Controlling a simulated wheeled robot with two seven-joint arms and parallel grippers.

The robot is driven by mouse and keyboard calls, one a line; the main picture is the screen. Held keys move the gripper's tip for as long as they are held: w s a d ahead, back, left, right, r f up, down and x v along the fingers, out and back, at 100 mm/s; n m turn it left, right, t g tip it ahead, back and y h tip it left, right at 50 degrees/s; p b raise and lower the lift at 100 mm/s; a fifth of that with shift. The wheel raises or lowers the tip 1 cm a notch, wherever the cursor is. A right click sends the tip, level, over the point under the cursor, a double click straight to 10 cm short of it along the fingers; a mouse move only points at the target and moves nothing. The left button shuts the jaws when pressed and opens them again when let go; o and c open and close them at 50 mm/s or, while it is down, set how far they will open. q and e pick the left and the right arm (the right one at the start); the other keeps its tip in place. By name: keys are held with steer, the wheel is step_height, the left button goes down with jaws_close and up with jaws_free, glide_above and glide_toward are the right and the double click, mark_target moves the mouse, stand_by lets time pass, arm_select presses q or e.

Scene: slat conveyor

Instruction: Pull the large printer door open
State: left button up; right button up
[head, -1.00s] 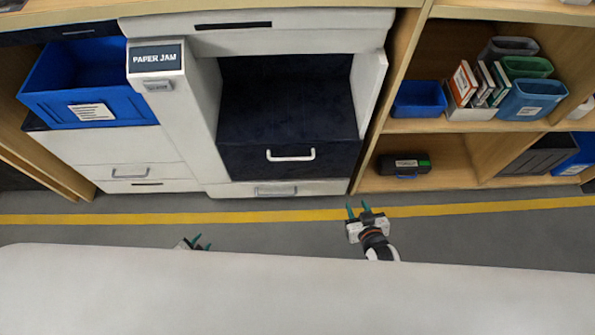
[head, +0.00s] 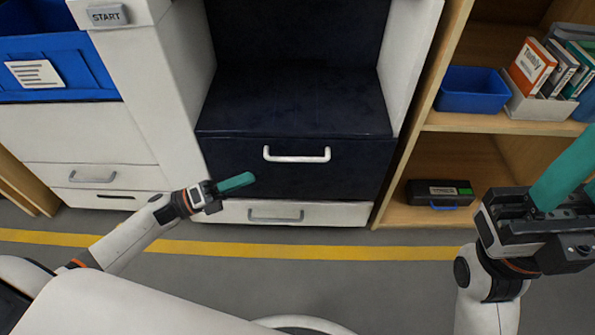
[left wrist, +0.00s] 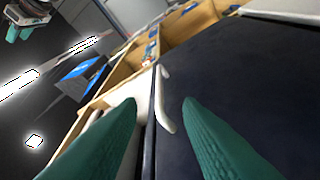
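The large printer door (head: 330,178) is a dark navy panel, closed, with a white bar handle (head: 297,158) across its upper part. My left gripper (head: 236,182) is in front of the door's lower left part, left of and below the handle. In the left wrist view its two teal fingers are spread, with the handle (left wrist: 162,100) seen ahead between them. The handle is apart from the fingers, and nothing is held. My right gripper (head: 566,176) is raised at the right edge, its teal fingers apart and empty, partly cut off by the frame.
A wooden shelf (head: 470,122) stands right of the printer, with a blue bin (head: 472,90), books and a black case (head: 440,193). A blue box (head: 72,75) is at left. A small drawer (head: 335,214) lies below the door. Grey floor with a yellow line is in front.

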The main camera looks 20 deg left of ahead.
mark_target(290, 159)
arm_select(q)
steer(key=b+x, duration=0.2)
steer(key=x, duration=0.9)
steer(key=shift+w+d+r, duration=0.1)
steer(key=shift+w+d, duration=0.15)
steer(key=shift+d, duration=0.05)
jaws_close()
